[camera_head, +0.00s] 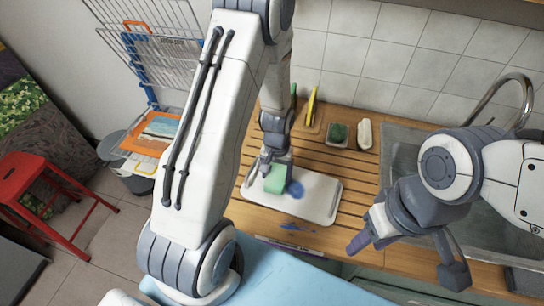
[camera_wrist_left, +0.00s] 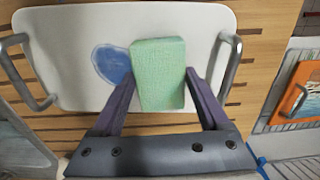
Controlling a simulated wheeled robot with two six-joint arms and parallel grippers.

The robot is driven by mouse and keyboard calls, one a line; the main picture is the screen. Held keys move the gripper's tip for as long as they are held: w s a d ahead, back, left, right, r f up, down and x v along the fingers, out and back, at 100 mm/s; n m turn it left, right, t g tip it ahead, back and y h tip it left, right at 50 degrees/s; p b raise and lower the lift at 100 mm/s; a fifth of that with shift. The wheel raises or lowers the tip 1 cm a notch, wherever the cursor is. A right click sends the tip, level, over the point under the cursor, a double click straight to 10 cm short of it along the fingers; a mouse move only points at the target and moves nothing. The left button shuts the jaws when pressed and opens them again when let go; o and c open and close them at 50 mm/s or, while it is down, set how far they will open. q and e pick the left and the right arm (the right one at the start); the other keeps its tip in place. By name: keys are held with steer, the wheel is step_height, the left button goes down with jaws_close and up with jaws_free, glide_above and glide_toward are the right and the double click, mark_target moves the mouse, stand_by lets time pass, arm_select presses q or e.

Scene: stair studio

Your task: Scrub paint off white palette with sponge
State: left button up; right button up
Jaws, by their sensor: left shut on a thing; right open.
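The white palette (camera_head: 318,198) lies on the slatted wooden counter, and it also shows in the left wrist view (camera_wrist_left: 70,55) with a metal handle at each end. A blue paint patch (camera_head: 295,188) is on its surface; in the left wrist view the patch (camera_wrist_left: 111,63) lies just left of the sponge. The light green sponge (camera_head: 275,178) is between the fingers of my left gripper (camera_head: 268,166), over the palette. In the left wrist view the sponge (camera_wrist_left: 160,73) partly overlaps the patch's edge. My right gripper (camera_head: 405,255) is open and empty, to the right of the palette.
A small dish with a green item (camera_head: 338,132) and a white bottle-like object (camera_head: 364,134) stand at the back of the counter. A sink with a curved faucet (camera_head: 505,82) is at the right. A red stool (camera_head: 40,190) and a wire cart (camera_head: 150,50) are at the left.

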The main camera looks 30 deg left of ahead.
arm_select(q)
step_height(320, 180, up, 3)
steer(key=shift+d+r+p, duration=0.1)
steer(key=shift+d+p, duration=0.05)
steer(key=shift+p, duration=0.45)
steer(key=shift+r+p, duration=1.95)
steer(key=shift+r, duration=0.3)
